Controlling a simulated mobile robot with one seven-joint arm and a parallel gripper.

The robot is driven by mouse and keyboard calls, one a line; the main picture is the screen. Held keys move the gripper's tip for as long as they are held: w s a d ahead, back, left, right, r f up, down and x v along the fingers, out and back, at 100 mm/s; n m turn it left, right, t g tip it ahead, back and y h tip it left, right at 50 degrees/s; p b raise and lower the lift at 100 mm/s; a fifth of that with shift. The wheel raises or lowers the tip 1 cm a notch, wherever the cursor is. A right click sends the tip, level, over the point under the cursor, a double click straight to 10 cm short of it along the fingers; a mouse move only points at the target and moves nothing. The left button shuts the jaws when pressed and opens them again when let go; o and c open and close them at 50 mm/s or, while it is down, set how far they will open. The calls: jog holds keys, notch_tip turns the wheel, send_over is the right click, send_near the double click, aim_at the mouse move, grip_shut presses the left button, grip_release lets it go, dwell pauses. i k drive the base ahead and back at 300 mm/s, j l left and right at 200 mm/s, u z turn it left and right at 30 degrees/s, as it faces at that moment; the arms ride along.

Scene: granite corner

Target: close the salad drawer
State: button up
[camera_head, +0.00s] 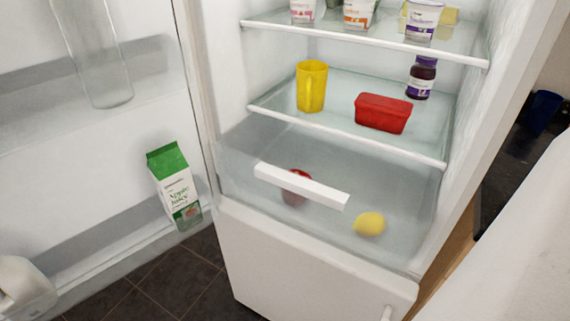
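The salad drawer (235,177) is the clear bin at the bottom of the fridge compartment, below the lower glass shelf. Its white bar handle (302,187) runs across the front. The drawer appears pulled partly forward, with its front standing out past the shelf edge above; how far is hard to judge through the clear plastic. Inside are a red round fruit (296,188), partly hidden behind the handle, and a yellow lemon (370,223) at the right. I cannot make out my gripper in this view, and nothing is touching the handle.
The fridge door (110,150) stands open at left, with a green-and-white juice carton (175,185) in its lower rack. The lower shelf holds a yellow mug (312,87), a red tub (383,113) and a dark jar (421,78). Dark tiled floor (165,285) shows below.

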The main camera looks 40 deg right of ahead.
aim_at(325, 195)
jog(key=l+z, duration=0.35)
jog(key=k+l+z, duration=0.1)
jog(key=z, duration=0.3)
jog(key=k+j+z, duration=0.1)
jog(key=j+z, duration=0.3)
jog(key=k+j+z, duration=0.15)
jog(key=z, duration=0.3)
